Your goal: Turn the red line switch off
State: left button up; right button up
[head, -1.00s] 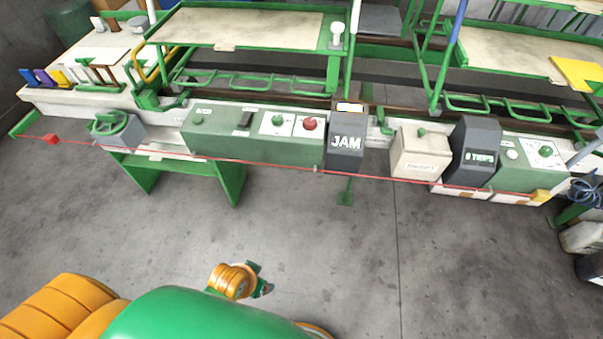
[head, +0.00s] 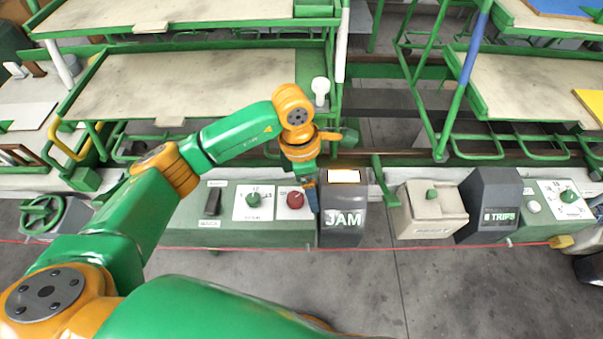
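The red knob (head: 295,200) sits on a white plate on the front of the green control panel (head: 180,230), beside a green knob (head: 254,200) on its own white plate. My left arm reaches in from the left, over the panel. My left gripper (head: 313,198) points down just right of the red knob, between it and the JAM box (head: 343,210). Its fingertips look dark and narrow; I cannot tell whether they are apart or touching the knob. The knob's pointer is too small to read. My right gripper is not in view.
The JAM box with a pale lit top stands close to the right of my gripper. Further right are a beige box (head: 430,212) and a dark "TRIPS" box (head: 490,205). A red cord (head: 400,246) runs along the front. Upright green frames stand behind.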

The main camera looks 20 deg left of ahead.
aim_at(295, 198)
pick_arm(q)
jog(key=a, duration=0.1)
jog(key=a+y, duration=0.1)
jog(key=a, duration=0.1)
jog(key=a+y, duration=0.1)
jog(key=shift+w+a, duration=0.2)
jog(key=shift+w, duration=0.2)
jog(key=f, duration=0.2)
jog(key=f+p, duration=0.1)
jog(key=f, duration=0.2)
jog(key=shift+s+d+f, duration=0.3)
jog(key=shift+s, duration=0.05)
jog(key=shift+w+f, duration=0.15)
jog(key=shift+f, duration=0.05)
jog(key=c, duration=0.3)
grip_shut()
